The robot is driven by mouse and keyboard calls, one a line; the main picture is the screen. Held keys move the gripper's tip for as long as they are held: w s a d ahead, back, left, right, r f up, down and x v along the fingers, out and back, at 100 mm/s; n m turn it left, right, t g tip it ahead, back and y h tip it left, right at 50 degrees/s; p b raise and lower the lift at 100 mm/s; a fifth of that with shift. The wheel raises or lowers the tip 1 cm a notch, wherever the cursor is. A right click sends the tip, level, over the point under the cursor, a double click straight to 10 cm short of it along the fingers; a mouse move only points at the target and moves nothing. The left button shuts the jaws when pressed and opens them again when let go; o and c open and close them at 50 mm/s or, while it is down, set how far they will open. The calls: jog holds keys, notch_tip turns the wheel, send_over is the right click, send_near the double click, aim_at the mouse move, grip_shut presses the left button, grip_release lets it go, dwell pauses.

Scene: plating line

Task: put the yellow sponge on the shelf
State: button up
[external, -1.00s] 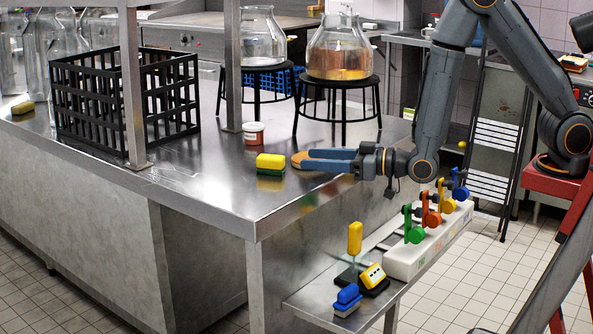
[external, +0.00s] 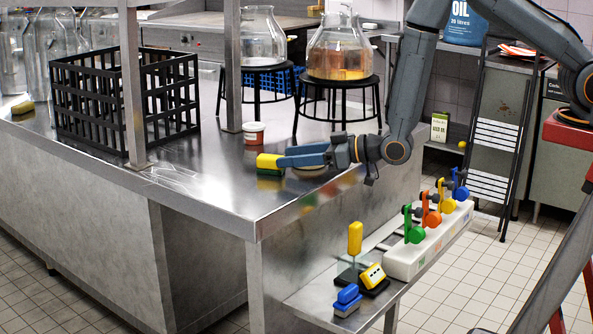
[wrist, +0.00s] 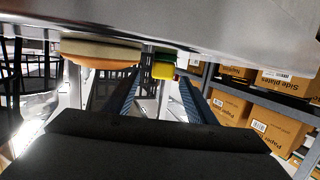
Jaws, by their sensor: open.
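The yellow sponge (external: 268,162), with a green underside, lies on the steel counter near its front right part. My gripper (external: 282,160) is low over the counter, reaching left, with its blue fingertips at the right side of the sponge. In the wrist view the sponge (wrist: 163,69) appears between the two open fingers (wrist: 160,92), near their tips and toward the counter; the picture there is upside down. I cannot tell whether a finger touches it. A low steel shelf (external: 308,298) juts from the counter's front right; whether this is the task's shelf is unclear.
A round tan and orange thing (wrist: 100,52) lies on the counter beside my fingers. A small red and white tub (external: 253,133), jars on black stands and a black crate (external: 95,110) stand behind. The low shelf holds a white block (external: 405,262) with coloured levers and several small blocks.

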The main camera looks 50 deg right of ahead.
aim_at(271, 156)
jog(key=shift+p+x, duration=1.4)
jog(key=shift+x, duration=1.6)
jog(key=shift+a, duration=0.15)
jog(key=shift+c, duration=0.5)
jog(key=c, duration=1.1)
jog(key=shift+r, duration=0.15)
